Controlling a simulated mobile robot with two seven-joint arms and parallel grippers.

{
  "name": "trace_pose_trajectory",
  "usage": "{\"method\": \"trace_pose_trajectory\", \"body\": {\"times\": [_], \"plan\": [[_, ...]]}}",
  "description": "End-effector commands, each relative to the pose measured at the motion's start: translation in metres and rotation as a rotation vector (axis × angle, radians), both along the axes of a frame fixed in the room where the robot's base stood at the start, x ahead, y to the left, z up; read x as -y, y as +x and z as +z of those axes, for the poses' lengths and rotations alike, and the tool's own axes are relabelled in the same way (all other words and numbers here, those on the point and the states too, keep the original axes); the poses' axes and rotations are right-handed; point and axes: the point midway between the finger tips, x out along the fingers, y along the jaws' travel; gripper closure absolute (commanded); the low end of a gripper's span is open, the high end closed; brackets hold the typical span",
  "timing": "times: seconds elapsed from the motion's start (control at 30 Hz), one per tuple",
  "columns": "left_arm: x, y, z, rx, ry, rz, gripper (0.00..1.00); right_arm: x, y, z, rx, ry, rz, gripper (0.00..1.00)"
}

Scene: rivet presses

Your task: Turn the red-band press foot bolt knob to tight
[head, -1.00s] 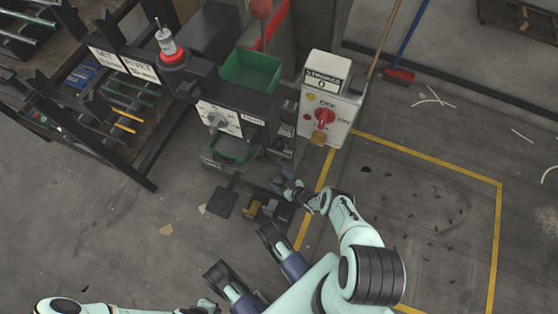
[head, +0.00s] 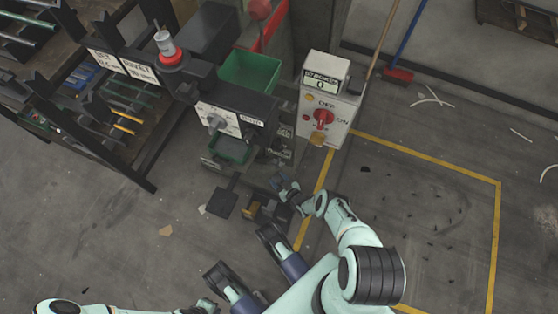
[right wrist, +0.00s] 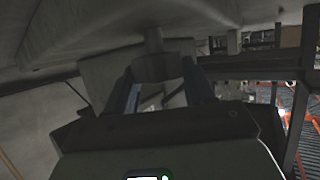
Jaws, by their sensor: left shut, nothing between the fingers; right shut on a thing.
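The red-band press (head: 232,112) stands at centre, with a red ring (head: 173,58) around the white-topped part on its upper left. My right gripper (head: 281,184) is low at the press's foot, by its right front corner. In the right wrist view its fingers (right wrist: 162,96) are shut on a dark round knob (right wrist: 157,68), with a short stem above it under a grey overhang. The knob is mostly hidden in the head view, and I cannot read its turn position. My left gripper (head: 207,304) is shut and empty at the bottom edge, far from the press.
A white control box (head: 325,105) with a red switch stands right of the press. A green bin (head: 250,72) sits behind it, and a dark pedal (head: 222,203) lies in front. A rack (head: 120,110) stands left. Open floor inside yellow lines lies right.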

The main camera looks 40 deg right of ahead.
Motion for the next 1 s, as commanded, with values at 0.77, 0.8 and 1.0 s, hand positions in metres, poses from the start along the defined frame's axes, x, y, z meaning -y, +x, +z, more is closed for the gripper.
{"method": "trace_pose_trajectory", "body": {"times": [0.77, 0.8, 1.0], "plan": [[0.0005, 0.0069, 0.0031, 0.022, 0.002, -0.002, 1.0, -0.0028, 0.0011, 0.0006, 0.001, -0.001, -0.257, 0.21], [0.0005, 0.0069, 0.0031, 0.022, 0.002, -0.002, 1.0, -0.0028, 0.001, 0.0006, 0.001, -0.001, -0.257, 0.21], [0.0006, 0.0068, 0.003, 0.022, 0.002, -0.002, 1.0, -0.0029, 0.0007, 0.0003, 0.0, 0.0, -0.257, 0.21]]}}
